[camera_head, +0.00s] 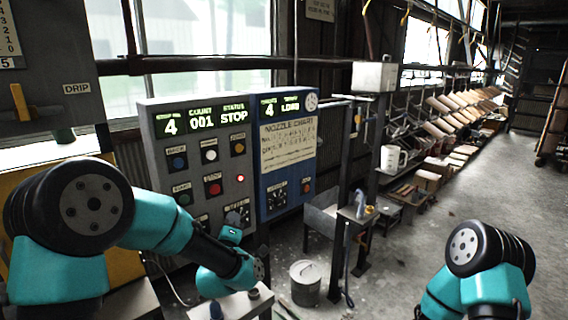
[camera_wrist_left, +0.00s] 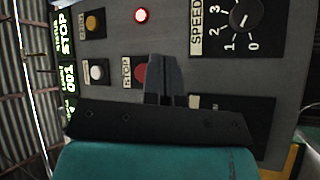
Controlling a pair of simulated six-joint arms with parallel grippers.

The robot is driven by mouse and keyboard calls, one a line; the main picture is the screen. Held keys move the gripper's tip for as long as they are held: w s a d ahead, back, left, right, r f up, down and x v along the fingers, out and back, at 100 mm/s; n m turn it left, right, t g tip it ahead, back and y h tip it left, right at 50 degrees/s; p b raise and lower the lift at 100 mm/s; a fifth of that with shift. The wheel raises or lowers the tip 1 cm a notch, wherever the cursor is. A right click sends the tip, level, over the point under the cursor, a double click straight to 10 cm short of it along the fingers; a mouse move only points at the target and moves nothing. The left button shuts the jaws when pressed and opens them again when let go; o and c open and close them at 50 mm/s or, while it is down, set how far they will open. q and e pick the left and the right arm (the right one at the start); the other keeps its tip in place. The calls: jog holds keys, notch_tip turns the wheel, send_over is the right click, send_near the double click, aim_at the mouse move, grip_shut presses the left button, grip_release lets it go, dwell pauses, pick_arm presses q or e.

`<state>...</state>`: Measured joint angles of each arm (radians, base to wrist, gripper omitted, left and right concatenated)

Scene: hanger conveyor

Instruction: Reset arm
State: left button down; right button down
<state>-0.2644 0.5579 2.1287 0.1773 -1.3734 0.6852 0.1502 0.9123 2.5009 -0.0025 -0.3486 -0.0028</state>
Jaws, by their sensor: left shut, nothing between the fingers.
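My left gripper (camera_wrist_left: 165,65) shows in the left wrist view with its dark fingers shut together and nothing between them. The fingers are in front of the grey control panel (camera_head: 160,225) and overlap the right side of a red STOP button (camera_wrist_left: 140,73). I cannot tell whether they touch it. In the head view my left arm reaches in from the left, below and in front of the panel's lower part; its fingers are hard to make out there. My right arm shows only as a teal and black joint at the lower right; its gripper is out of view.
The grey panel reads 4, 001 and STOP, with a red light (camera_head: 240,178) lit. A blue panel (camera_head: 286,205) stands right beside it. A small metal stand (camera_head: 350,240) is to the right. Open floor lies farther right.

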pick_arm(q)
jog(key=s+a+f+m+g+h, duration=0.1)
jog(key=s+f+m+g, duration=0.15)
jog(key=f, duration=0.75)
jog(key=s+a+f+m+g+h, duration=0.15)
jog(key=s+f+g, duration=0.25)
jog(key=f, duration=0.5)
jog(key=s+a+f+m+g, duration=0.1)
jog(key=s+f+m+g, duration=0.25)
jog(key=f, duration=0.65)
jog(key=s+f+m+g, duration=0.2)
jog(key=s+f+g, duration=0.3)
jog(key=s, duration=0.5)
jog(key=s+a+f+m+g+h, duration=0.1)
jog(key=s+f+g, duration=0.4)
jog(key=s+f, duration=0.4)
jog(key=shift+s+m, duration=0.35)
jog(key=shift+s, duration=0.65)
jog(key=shift+a+f+h, duration=0.1)
jog(key=shift+h, duration=0.15)
